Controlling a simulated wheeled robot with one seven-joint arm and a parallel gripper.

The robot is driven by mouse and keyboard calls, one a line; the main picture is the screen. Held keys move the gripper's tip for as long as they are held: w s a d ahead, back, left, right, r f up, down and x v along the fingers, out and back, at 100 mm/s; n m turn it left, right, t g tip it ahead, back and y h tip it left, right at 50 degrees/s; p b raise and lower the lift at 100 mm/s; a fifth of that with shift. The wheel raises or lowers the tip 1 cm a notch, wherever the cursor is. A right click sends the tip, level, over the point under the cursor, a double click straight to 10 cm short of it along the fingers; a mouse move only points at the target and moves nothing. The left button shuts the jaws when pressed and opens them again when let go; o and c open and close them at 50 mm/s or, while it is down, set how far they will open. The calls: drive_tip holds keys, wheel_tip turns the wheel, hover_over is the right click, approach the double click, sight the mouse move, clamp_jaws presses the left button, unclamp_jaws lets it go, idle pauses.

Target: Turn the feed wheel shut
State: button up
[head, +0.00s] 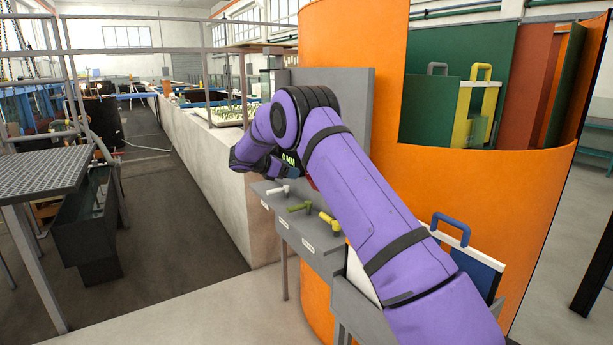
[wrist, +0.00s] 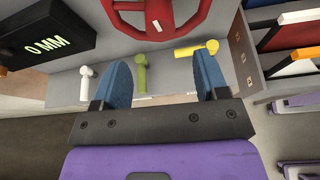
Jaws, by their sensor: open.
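In the head view only a sliver of red shows behind my arm, so the wheel is mostly hidden there. My gripper (wrist: 163,82) is open, with its two blue fingers wide apart and nothing between them. The fingertips lie below the wheel in the wrist view, apart from its rim. A black display (wrist: 47,38) beside the wheel reads "0 MM".
White (head: 280,190), green (head: 299,207) and yellow (head: 329,222) handles stick out of the grey panel below the wheel. A curved orange wall (head: 470,185) stands at right, with coloured boards in it. A long pale flume wall (head: 215,165) runs away at left beside a dark floor strip.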

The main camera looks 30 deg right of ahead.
drive_tip(key=x, duration=0.9)
drive_tip(key=shift+f, duration=0.1)
clamp_jaws()
